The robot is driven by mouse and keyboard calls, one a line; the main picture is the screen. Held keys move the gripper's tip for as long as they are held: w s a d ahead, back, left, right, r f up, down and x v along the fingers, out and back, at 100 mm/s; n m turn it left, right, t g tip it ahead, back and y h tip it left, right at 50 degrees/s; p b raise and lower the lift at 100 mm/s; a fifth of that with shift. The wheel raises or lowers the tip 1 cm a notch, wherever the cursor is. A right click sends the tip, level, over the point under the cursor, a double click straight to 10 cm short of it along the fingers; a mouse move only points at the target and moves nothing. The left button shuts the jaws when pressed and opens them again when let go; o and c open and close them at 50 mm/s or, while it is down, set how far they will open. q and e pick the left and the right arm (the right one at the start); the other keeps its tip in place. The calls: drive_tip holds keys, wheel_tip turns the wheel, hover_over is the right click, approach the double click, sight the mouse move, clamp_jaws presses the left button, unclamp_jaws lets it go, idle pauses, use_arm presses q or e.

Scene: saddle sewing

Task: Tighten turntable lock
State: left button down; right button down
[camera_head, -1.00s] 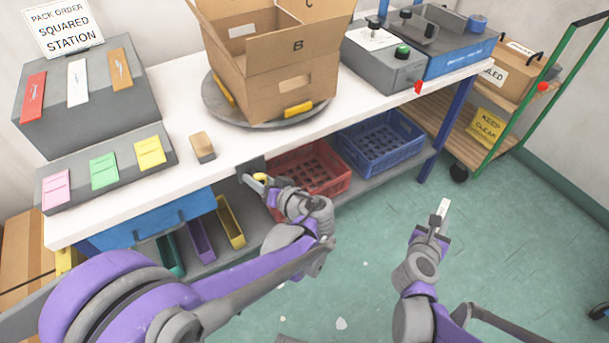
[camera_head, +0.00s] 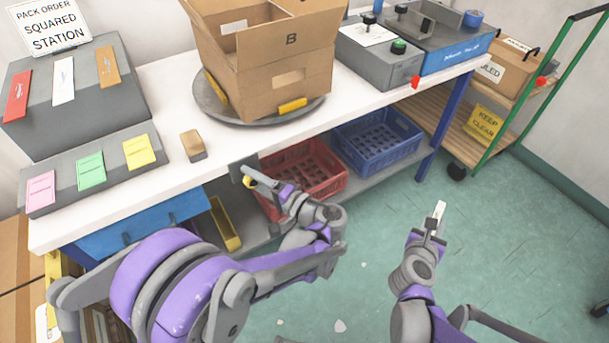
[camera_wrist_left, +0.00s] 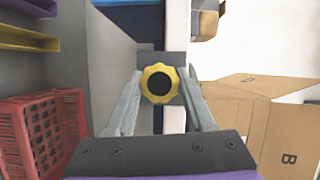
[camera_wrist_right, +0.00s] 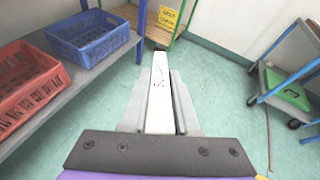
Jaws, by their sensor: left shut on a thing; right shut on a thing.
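The turntable (camera_head: 213,103) is a round grey disc on the white bench, with yellow pieces beside the box on it. The lock knob is a yellow scalloped knob (camera_wrist_left: 160,84) with a dark centre on a grey plate at the bench's front edge. In the head view the knob (camera_head: 249,183) is partly hidden by my left gripper (camera_head: 250,175). My left gripper (camera_wrist_left: 160,90) is shut on the knob, one finger on each side. My right gripper (camera_head: 437,218) is shut on a white strip with dark marks (camera_wrist_right: 159,95), held over the floor away from the bench.
An open cardboard box (camera_head: 290,80) stands on the turntable. A small brown block (camera_head: 193,145) lies on the bench (camera_head: 150,185). Red (camera_head: 300,170) and blue (camera_head: 380,135) crates sit on the shelf below. A green-framed trolley (camera_head: 525,100) stands at right.

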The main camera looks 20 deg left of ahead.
use_arm(q)
drive_tip(key=shift+m+y+b, duration=0.5)
drive_tip(key=shift+m, duration=1)
use_arm(e)
drive_tip(key=shift+w+f, duration=0.1)
drive_tip(key=shift+f, duration=0.6)
use_arm(q)
drive_tip(key=shift+m+t, duration=0.3)
drive_tip(key=shift+t, duration=0.1)
drive_tip(key=shift+c, duration=1.3)
unclamp_jaws()
drive_tip(key=p+v, duration=0.1)
drive_tip(key=v, duration=1.1)
drive_tip(key=shift+p, duration=0.3)
use_arm(e)
drive_tip(key=shift+r, duration=0.9)
use_arm(q)
drive_tip(key=shift+f, duration=0.1)
